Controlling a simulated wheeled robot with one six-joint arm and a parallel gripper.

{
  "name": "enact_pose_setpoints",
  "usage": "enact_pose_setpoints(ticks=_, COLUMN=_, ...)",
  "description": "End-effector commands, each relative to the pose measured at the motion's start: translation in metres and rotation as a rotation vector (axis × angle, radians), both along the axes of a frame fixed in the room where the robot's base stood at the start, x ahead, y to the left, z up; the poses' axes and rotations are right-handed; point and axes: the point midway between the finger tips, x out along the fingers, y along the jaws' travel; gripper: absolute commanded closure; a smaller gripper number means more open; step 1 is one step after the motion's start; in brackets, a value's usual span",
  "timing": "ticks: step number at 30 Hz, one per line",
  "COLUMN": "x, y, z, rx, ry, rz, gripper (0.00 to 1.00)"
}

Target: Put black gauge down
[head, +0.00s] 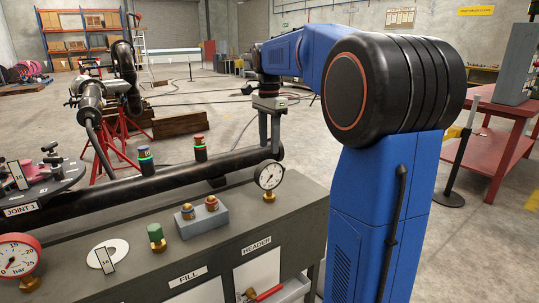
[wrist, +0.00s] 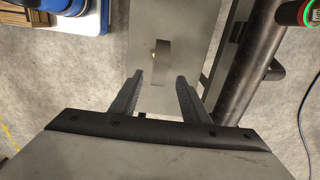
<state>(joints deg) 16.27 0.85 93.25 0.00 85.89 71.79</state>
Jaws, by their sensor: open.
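The black gauge (head: 269,175) has a black rim, a white dial and a brass stem. It stands upright near the right end of the grey bench top (head: 230,239). From above, in the wrist view, it shows as a narrow dark strip (wrist: 162,62) with a small brass spot. My gripper (head: 270,145) points down just above the gauge in the head view. In the wrist view my gripper (wrist: 160,77) is open, with the gauge beyond and between the fingertips. No finger visibly touches it.
A long black pipe (head: 120,190) runs behind the gauge. A grey block with brass fittings (head: 201,222), a brass fitting with a green top (head: 156,237) and a red gauge (head: 17,258) stand on the bench to the left. A white disc (head: 109,252) lies there too.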

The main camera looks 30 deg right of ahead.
Motion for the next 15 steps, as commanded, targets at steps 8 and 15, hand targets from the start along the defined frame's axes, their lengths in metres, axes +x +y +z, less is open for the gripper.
enact_pose_setpoints(ticks=8, x=-0.006, y=0.005, z=0.004, rx=-0.003, ry=-0.008, rz=0.029, gripper=0.58)
enact_pose_setpoints(ticks=15, x=-0.058, y=0.044, z=-0.004, rx=-0.028, ry=-0.072, rz=0.278, gripper=0.58)
